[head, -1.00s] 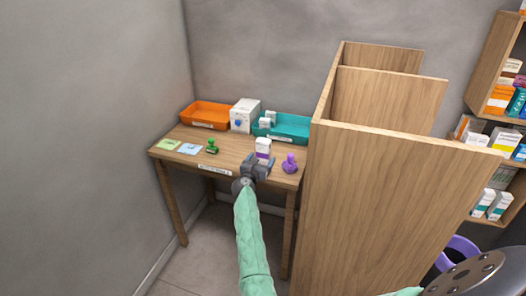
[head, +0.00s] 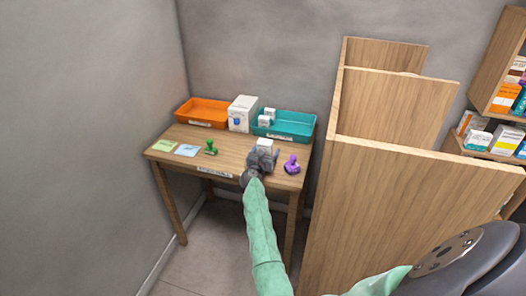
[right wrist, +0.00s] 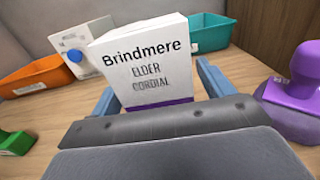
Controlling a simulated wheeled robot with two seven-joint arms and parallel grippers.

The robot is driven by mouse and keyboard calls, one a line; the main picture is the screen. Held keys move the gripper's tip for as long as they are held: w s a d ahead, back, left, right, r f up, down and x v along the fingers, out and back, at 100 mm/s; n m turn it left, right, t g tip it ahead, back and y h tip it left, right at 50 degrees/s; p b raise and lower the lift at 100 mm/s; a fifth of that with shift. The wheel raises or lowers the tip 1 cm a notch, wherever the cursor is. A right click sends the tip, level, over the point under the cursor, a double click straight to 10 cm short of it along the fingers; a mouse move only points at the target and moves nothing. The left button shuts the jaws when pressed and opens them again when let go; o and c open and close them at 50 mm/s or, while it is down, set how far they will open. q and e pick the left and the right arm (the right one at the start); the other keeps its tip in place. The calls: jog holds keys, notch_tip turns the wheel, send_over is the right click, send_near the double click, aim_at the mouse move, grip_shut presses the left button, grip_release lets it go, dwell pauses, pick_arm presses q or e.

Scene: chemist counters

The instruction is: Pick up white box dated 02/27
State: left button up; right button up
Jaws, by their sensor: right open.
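A white box (head: 265,144) stands upright near the front right of the small wooden table. In the right wrist view the white box (right wrist: 140,62) reads "Brindmere Elder Cordial" above a purple band; no date is legible on it. My right gripper (head: 263,155) is open at the box, with one finger on each side of it in the wrist view. The gripper hides the box's lower part. Two small white boxes (head: 267,116) sit in the teal tray (head: 290,127). My left gripper is not in view.
A purple stamp (head: 292,164) stands close to the right of my gripper. A green stamp (head: 211,147), note cards (head: 187,150), an orange tray (head: 203,112) and a larger white container (head: 241,113) are also on the table (head: 226,160). A tall wooden partition (head: 400,200) stands at right.

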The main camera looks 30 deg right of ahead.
jog(key=c, duration=1)
jog(key=shift+c, duration=0.4)
jog(key=shift+r, duration=0.15)
